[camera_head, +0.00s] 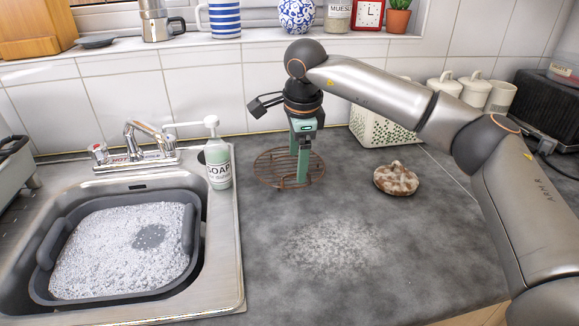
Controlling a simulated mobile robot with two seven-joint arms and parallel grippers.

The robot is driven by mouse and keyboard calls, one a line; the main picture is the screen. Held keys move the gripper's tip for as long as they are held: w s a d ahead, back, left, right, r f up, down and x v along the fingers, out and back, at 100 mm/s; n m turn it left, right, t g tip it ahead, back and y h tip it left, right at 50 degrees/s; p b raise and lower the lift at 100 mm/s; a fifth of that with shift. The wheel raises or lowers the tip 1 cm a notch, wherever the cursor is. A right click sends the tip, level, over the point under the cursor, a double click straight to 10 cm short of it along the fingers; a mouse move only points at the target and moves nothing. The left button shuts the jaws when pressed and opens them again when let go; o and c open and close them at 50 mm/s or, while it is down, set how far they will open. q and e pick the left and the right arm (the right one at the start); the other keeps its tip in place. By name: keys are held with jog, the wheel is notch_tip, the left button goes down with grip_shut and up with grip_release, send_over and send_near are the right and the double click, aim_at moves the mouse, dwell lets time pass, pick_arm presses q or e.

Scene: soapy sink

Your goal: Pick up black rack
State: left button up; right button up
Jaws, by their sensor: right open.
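A round wire rack (267,170) lies flat on the grey counter to the right of the soap bottle. It looks dark reddish-brown rather than plain black. My right gripper (302,178) points straight down over the rack's right half, with its green fingers reaching to about the level of the wires. The fingers are seen nearly edge-on, and they hide part of the rack. The gripper is open, and the rack still lies flat on the counter. I cannot tell whether a finger touches the wires. My left gripper is out of view.
A soap pump bottle (218,160) stands left of the rack by the sink. The sink holds a grey tub (188,228) of suds. A patterned brown-and-white lump (396,178) lies right of the rack, before a perforated white container (372,129). The front counter is clear except for foam (335,243).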

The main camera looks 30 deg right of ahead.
aim_at(289, 164)
jog(key=f, duration=0.3)
jog(key=w+f, duration=0.1)
jog(key=f, duration=0.1)
jog(key=shift+d, duration=0.1)
jog(key=shift+c, duration=0.3)
jog(key=shift+s, duration=0.1)
grip_shut()
dwell(0.4)
